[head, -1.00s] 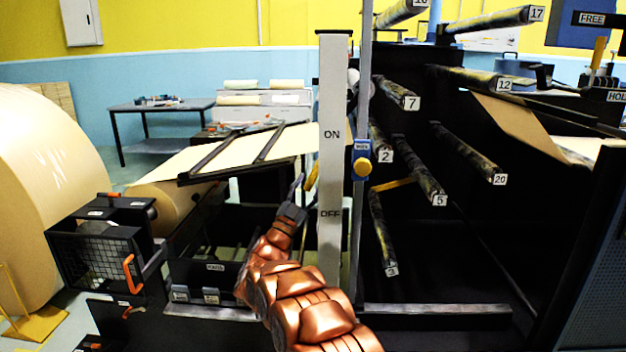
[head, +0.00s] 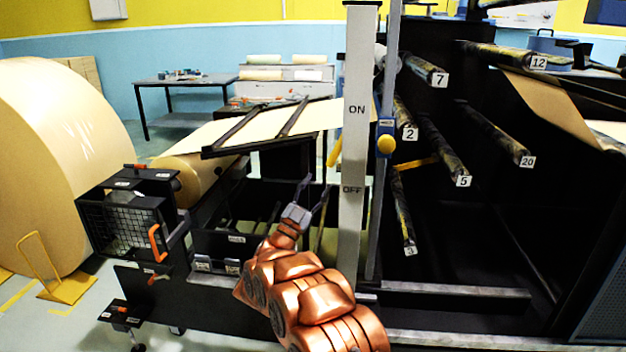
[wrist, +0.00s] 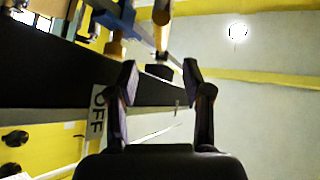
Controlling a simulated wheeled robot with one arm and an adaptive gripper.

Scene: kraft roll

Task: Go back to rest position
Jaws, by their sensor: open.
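My copper arm reaches up from the bottom of the head view, and my gripper (head: 314,190) is at its end, fingers pointing up. It is open and empty, in front of the machine and just left of the white ON/OFF post (head: 355,150). In the wrist view the two fingers of my gripper (wrist: 162,82) stand apart with nothing between them. The OFF label (wrist: 97,115) of the post shows left of the fingers there. Beside the post is a blue block with a yellow knob (head: 387,145).
A large kraft roll (head: 60,170) stands at the left, near a black caged unit with orange handles (head: 125,225). Numbered rollers (head: 440,145) stick out of the dark machine at the right. A grey table (head: 190,80) stands at the back. Open floor shows at the lower left.

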